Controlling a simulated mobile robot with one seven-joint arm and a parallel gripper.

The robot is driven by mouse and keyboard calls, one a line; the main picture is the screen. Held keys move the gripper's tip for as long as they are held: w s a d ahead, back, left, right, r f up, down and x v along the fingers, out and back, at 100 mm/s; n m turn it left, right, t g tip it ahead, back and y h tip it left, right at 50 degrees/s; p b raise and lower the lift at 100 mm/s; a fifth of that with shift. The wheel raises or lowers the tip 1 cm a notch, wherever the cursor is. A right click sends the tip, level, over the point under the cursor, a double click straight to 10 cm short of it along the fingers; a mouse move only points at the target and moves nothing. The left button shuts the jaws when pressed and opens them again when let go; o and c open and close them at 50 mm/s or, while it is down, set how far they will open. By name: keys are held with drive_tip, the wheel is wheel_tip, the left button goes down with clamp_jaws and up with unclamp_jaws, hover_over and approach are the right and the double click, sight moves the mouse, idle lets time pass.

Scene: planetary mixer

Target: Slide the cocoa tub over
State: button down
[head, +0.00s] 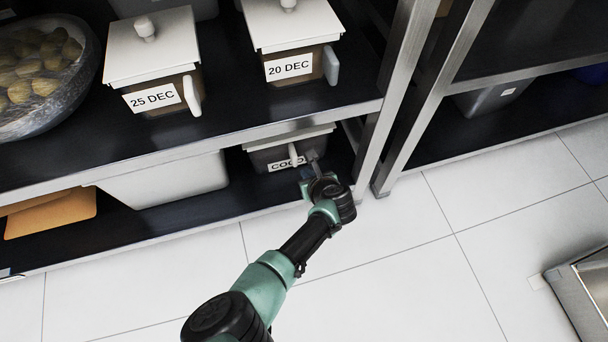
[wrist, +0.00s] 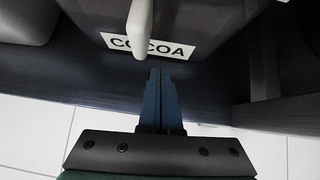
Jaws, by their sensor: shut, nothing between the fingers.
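The cocoa tub (head: 274,158) is a dark brown see-through box with a pale lid, a white handle and a white label. It stands on the lower shelf, close to the right-hand shelf post. In the wrist view the tub (wrist: 85,22) fills the top, with its COCOA label and the handle in front. My gripper (head: 311,158) is shut and empty at the tub's front, near the right end of the label. In the wrist view the gripper's fingertips (wrist: 161,72) lie together just below the label and handle. I cannot tell whether they touch the tub.
A white bin (head: 165,182) stands left of the tub, with an orange item (head: 50,213) further left. Metal posts (head: 402,75) stand to the right. The upper shelf holds tubs labelled 25 DEC (head: 152,97) and 20 DEC (head: 289,67) and a bowl (head: 40,75).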

drive_tip(key=p+v, duration=0.9)
drive_tip(key=v, duration=0.1)
drive_tip(key=shift+s, duration=0.15)
